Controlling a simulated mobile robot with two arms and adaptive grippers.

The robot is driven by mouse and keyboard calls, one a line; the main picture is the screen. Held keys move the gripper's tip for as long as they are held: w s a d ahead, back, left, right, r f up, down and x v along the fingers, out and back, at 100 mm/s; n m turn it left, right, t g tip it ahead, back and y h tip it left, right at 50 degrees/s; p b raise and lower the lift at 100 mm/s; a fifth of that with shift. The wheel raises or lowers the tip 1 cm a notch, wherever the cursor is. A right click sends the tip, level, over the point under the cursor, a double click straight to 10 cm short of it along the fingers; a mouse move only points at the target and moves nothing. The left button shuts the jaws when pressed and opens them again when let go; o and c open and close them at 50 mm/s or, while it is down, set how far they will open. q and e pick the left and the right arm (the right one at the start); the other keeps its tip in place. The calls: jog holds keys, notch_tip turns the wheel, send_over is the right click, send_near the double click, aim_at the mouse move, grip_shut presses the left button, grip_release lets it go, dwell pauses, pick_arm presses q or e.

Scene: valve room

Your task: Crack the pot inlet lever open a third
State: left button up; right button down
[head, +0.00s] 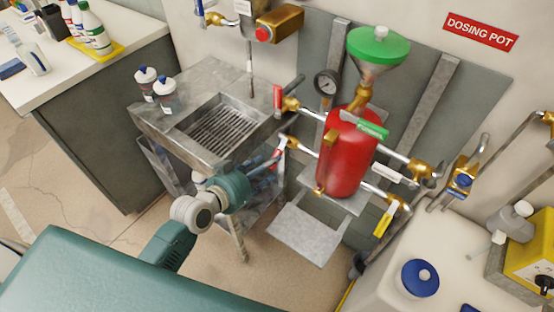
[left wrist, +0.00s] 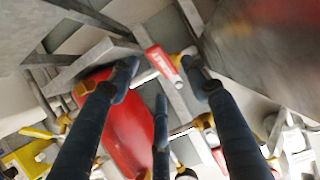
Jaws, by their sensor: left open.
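The red dosing pot (head: 345,155) stands on a wall bracket, with an upper and a lower pipe on its left. A red lever (head: 278,98) sits on the upper pipe and another red lever (head: 282,142) on the lower one. I cannot read which is the inlet. My left gripper (head: 270,163) is open, its dark fingers pointing at the lower red lever. In the left wrist view that lever (left wrist: 160,61), with a white label, shows between the spread fingertips (left wrist: 160,72); contact cannot be told. My right gripper is not in view.
A steel sink stand (head: 160,130) with two bottles is left of the pot. A green funnel (head: 378,46) and a pressure gauge (head: 326,83) are above. A yellow lever (head: 383,222) hangs at the lower right. A white bench (head: 395,285) stands at the right.

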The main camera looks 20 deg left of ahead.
pick_arm(q)
jog(key=x, duration=0.5)
jog(key=shift+w+d+f, duration=0.1)
jog(key=shift+w+f, duration=0.05)
jog(key=shift+w, duration=0.2)
